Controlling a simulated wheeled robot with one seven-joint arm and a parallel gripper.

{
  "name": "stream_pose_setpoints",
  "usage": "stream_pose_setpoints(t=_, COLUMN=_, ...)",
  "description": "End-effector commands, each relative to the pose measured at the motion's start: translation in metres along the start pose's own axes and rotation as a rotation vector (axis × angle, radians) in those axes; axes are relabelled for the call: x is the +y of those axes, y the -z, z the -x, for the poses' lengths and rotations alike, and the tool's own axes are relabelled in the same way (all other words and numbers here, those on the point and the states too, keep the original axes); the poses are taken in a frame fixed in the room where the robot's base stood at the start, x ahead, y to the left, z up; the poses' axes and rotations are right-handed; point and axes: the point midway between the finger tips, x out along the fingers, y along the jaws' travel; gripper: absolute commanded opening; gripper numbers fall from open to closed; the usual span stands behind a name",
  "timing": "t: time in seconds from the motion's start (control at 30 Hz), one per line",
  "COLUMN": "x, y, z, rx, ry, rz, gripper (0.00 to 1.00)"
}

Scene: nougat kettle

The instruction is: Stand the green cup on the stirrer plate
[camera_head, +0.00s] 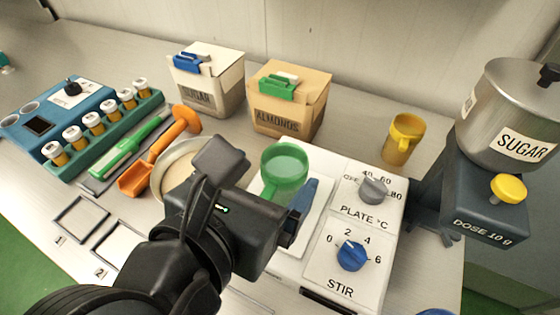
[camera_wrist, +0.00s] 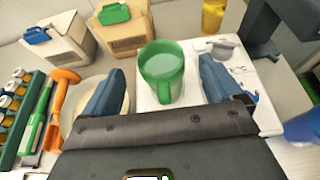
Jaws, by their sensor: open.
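The green cup (camera_head: 285,160) stands upright on the white plate (camera_head: 323,188) of the stirrer, its handle towards me. The inside looks pale green; I cannot tell what it holds. My gripper (camera_head: 262,177) is open, with one blue-grey finger on each side of the cup. In the wrist view, the cup (camera_wrist: 162,62) shows between the spread fingertips of my gripper (camera_wrist: 162,70), with gaps on both sides. The stirrer panel (camera_head: 342,237) has a grey PLATE °C knob (camera_head: 374,190) and a blue STIR knob (camera_head: 352,256).
A yellow cup (camera_head: 403,140) and the sugar doser (camera_head: 490,195) stand to the right. Sugar (camera_head: 207,82) and almonds (camera_head: 288,105) boxes stand behind. A pale bowl (camera_head: 172,165), orange scoop (camera_head: 160,150), green-handled tool (camera_head: 130,146) and vial rack (camera_head: 103,135) are left.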

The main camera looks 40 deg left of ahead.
Motion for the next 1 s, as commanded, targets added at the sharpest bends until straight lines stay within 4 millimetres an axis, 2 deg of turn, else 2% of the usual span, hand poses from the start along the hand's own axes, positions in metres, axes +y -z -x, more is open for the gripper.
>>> stream_pose_setpoints(t=0.03, x=0.000, y=0.000, z=0.012, rx=-0.001, ry=-0.002, rz=-0.001, gripper=0.93)
stream_pose_setpoints(t=0.2, x=0.000, y=-0.001, z=0.044, rx=-0.001, ry=-0.003, rz=-0.002, gripper=0.93)
stream_pose_setpoints(t=0.4, x=0.000, y=-0.001, z=0.066, rx=0.000, ry=-0.001, rz=-0.002, gripper=0.93)
stream_pose_setpoints(t=1.0, x=0.000, y=0.000, z=0.071, rx=0.001, ry=0.001, rz=-0.001, gripper=0.93)
